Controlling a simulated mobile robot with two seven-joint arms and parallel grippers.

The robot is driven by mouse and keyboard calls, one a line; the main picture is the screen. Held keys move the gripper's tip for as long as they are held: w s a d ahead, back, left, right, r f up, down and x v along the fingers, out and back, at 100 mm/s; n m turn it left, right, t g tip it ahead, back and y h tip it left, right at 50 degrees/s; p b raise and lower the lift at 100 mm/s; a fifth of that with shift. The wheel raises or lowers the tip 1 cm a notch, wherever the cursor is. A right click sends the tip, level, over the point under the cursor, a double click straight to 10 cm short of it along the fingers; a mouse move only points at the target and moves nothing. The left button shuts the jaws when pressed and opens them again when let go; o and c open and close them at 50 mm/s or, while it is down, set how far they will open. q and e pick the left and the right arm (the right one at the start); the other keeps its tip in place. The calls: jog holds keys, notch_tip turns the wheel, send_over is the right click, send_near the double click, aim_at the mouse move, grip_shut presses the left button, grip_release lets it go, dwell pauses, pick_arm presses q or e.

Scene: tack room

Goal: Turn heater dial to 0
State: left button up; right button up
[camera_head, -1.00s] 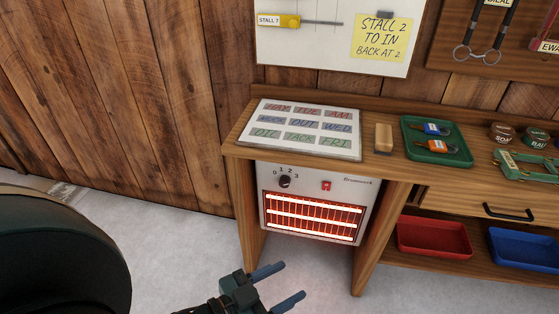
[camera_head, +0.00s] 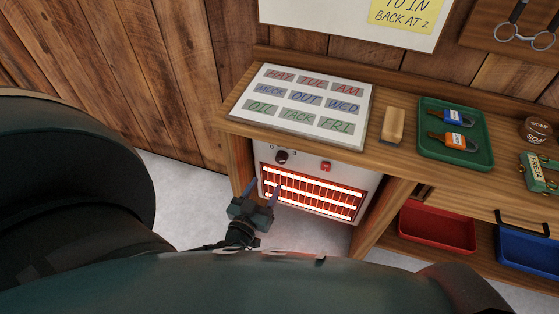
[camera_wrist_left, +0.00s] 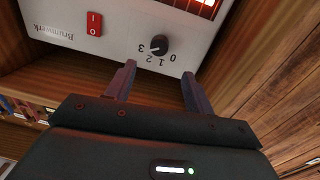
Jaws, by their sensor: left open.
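The white heater (camera_head: 310,160) stands under the counter, its red bars glowing. Its black dial (camera_head: 282,157) is at the upper left of the front, partly under the counter edge in the head view. In the left wrist view the heater appears upside down, with the dial (camera_wrist_left: 158,45) and the numbers 0 to 3 around it; the exact setting is hard to read. My left gripper (camera_head: 262,190) is open and empty in front of the heater, below the dial. In the left wrist view the dial lies between and beyond its fingertips (camera_wrist_left: 158,70), apart from them. My right gripper is not visible.
A red rocker switch (camera_head: 326,167) sits right of the dial. The counter's wooden side panel (camera_head: 240,160) is close left of the heater. A label board (camera_head: 300,135) lies above on the counter. Red (camera_head: 437,230) and blue bins stand at the right.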

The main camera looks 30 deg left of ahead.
aim_at(280, 161)
pick_arm(q)
jog(key=w, duration=0.3)
jog(key=w+a+b, duration=0.1)
jog(key=w, duration=0.2)
jog(key=w+b, duration=0.1)
jog(key=w, duration=0.2)
jog(key=shift+w+a, duration=0.3)
jog(key=shift+w, duration=0.1)
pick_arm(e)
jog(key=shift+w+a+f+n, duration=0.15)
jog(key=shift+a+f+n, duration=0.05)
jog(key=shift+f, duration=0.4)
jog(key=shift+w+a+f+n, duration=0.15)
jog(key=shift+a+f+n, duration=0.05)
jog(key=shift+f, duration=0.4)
pick_arm(q)
jog(key=c, duration=1)
jog(key=shift+o, duration=0.2)
